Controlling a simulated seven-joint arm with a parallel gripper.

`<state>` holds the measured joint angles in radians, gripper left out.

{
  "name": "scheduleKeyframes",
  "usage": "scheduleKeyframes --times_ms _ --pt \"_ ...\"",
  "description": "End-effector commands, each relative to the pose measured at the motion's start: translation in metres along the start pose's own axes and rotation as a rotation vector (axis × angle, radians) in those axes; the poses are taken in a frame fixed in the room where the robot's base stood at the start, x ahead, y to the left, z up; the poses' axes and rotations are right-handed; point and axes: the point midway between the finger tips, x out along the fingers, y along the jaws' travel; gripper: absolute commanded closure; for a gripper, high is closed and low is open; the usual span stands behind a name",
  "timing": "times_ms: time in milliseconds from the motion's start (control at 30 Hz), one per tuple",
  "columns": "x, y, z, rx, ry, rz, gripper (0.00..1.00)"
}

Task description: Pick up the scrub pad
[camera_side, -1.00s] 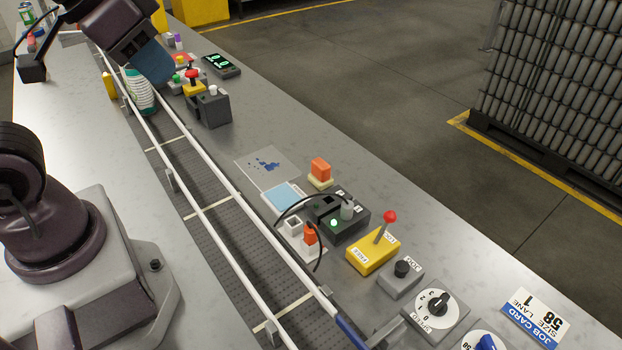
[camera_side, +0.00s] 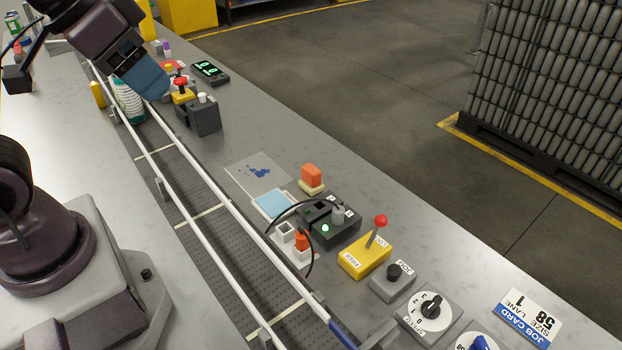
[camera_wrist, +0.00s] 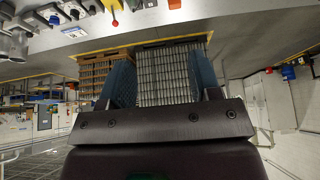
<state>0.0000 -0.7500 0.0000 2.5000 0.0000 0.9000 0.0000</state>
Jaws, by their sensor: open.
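An orange block on a pale cream base (camera_side: 312,176), which looks like the scrub pad, stands on the grey bench right of the conveyor, beside a clear sheet with blue stains (camera_side: 258,172). A light blue flat pad (camera_side: 273,203) lies in a white tray just in front of it. My gripper (camera_side: 150,82) is at the upper left in the side view, above the conveyor near a white and green bottle (camera_side: 128,102), far from the orange block. In the wrist view my gripper (camera_wrist: 163,80) shows two blue fingers spread apart with nothing between them.
Conveyor rails (camera_side: 195,182) run along the bench. A black box with a green light (camera_side: 330,225), a yellow lever box (camera_side: 364,255) and a speed dial (camera_side: 430,310) stand nearby. A red-topped yellow button box (camera_side: 182,92) stands by my gripper. Open bench lies behind the orange block.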

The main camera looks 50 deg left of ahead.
Motion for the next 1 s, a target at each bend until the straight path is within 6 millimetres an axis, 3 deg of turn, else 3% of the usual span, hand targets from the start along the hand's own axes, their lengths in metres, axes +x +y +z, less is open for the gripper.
scheduleKeyframes --times_ms 133,267,467,667,1000 --pt "0.005 0.0 0.001 0.001 -0.027 0.0 0.43" --pt "0.025 -0.001 0.0 -0.004 -0.126 0.002 0.43" --pt "0.067 -0.005 -0.032 -0.076 -0.288 0.003 0.43" --pt "0.124 -0.011 -0.069 -0.291 -0.411 -0.039 0.43" --pt "0.252 -0.027 -0.108 -0.809 -0.524 -0.219 0.43"
